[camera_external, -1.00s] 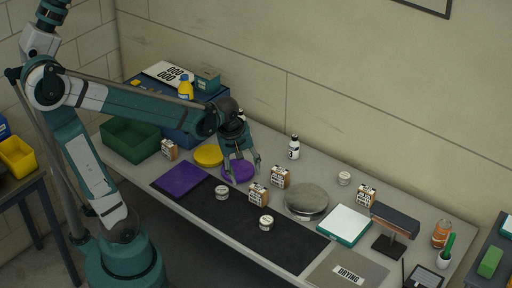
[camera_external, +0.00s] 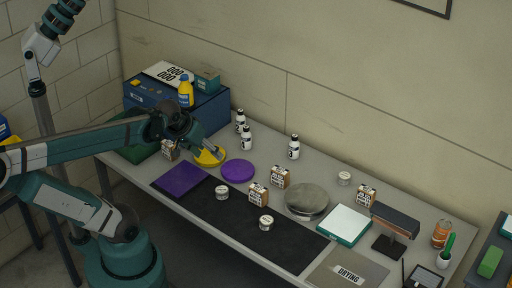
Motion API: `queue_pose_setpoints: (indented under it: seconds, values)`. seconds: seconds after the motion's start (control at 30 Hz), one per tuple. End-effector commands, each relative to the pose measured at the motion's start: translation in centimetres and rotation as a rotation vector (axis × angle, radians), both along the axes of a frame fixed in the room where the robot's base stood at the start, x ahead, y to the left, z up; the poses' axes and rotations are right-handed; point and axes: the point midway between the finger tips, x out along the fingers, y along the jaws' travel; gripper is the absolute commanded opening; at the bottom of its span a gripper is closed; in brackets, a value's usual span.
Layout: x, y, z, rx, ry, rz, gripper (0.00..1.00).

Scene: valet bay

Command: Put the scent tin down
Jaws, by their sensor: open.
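Several small round pale tins with dark lettering stand on the grey bench. One tin (camera_external: 222,192) is on the black mat near the purple square, another tin (camera_external: 266,222) is farther right on the mat, and a third tin (camera_external: 344,178) is at the back right. The labels are too small to tell which is the scent tin. My gripper (camera_external: 209,157) is open over the yellow disc (camera_external: 205,161) on the left of the bench, partly covering it. I see no tin between its fingers. The purple disc (camera_external: 238,171) lies bare to its right.
Small printed boxes (camera_external: 280,177) stand around the mat (camera_external: 285,244). White bottles (camera_external: 294,147) stand along the back. A blue crate (camera_external: 208,111) is behind my gripper. A round grey plate (camera_external: 307,199) and a white-topped teal block (camera_external: 344,225) are to the right.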

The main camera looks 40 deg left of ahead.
Motion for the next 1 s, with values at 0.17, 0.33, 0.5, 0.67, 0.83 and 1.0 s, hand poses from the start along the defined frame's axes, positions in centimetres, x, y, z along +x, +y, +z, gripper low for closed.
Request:
queue_pose_setpoints:
  seconds: [0.17,0.33,0.5,0.67,0.83,1.0]
  values:
    - [-0.9,1.2,0.4,0.06,-0.041,-0.065,0.48]
    - [-1.2,1.6,0.6,0.087,-0.055,-0.092,0.48]
    - [-1.2,1.6,0.6,0.089,-0.057,-0.096,0.48]
    - [-1.2,1.6,0.6,0.089,-0.057,-0.095,0.48]
    - [-1.2,1.6,0.6,0.089,-0.057,-0.095,0.48]
    - [-1.2,1.6,0.6,0.088,-0.057,-0.094,0.48]
